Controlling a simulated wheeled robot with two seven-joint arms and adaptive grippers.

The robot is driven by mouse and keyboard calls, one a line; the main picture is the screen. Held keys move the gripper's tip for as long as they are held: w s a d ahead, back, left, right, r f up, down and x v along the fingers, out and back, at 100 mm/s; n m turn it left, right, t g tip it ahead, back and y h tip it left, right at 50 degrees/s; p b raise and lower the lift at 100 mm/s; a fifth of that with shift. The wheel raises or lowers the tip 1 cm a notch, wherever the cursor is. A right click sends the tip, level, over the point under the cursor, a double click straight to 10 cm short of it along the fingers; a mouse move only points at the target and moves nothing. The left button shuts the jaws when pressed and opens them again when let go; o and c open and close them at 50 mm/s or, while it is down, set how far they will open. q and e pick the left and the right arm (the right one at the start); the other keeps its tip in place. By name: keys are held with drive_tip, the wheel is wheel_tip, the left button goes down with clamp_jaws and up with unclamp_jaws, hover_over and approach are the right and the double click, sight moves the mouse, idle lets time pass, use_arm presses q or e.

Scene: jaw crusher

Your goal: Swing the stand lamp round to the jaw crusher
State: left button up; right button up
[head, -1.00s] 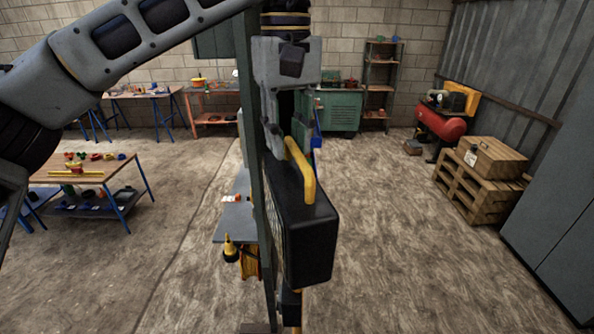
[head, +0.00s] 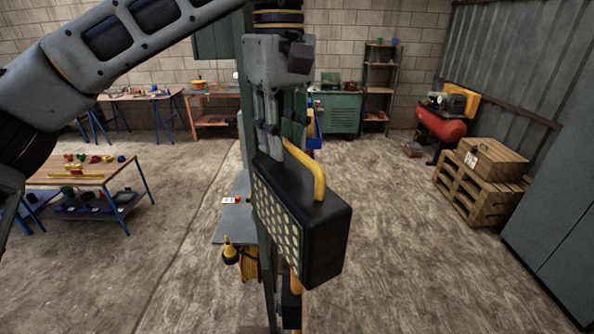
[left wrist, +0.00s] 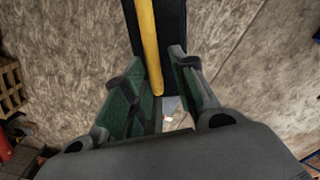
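The stand lamp (head: 322,245) is a black box with a yellow handle on top and a face of pale round lights turned to the left and towards me. A yellow and black piece of its stand shows below it. My left gripper (head: 272,150) points down at the top of the lamp by the handle. In the left wrist view the yellow handle (left wrist: 147,45) runs between the two spread green-padded fingers (left wrist: 160,105), closer to the left finger. Whether a finger touches it is unclear. I cannot make out the jaw crusher. My right gripper is not in view.
A dark green post (head: 247,100) stands directly behind the lamp. A grey shelf (head: 232,222) with a yellow cable reel is left of it. A wooden table (head: 75,177) stands at left, a crate on pallets (head: 490,160) at right. The floor right of the lamp is clear.

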use_arm(q)
drive_tip(key=shift+s+a+n, duration=0.2)
drive_tip(key=shift+a+n, duration=0.1)
drive_tip(key=shift+n, duration=0.6)
drive_tip(key=shift+s+a+n+b, duration=0.15)
drive_tip(key=shift+n+b, duration=0.1)
drive_tip(key=shift+n, duration=0.3)
drive_tip(key=shift+s+a+n+b, duration=0.1)
drive_tip(key=shift+s+n+b, duration=0.1)
drive_tip(key=shift+n, duration=0.35)
drive_tip(key=shift+r, duration=0.2)
wheel_tip(320, 180, up, 7)
drive_tip(key=p, duration=0.7)
drive_tip(key=shift+f, duration=0.15)
drive_tip(key=shift+f, duration=0.1)
idle(0.7)
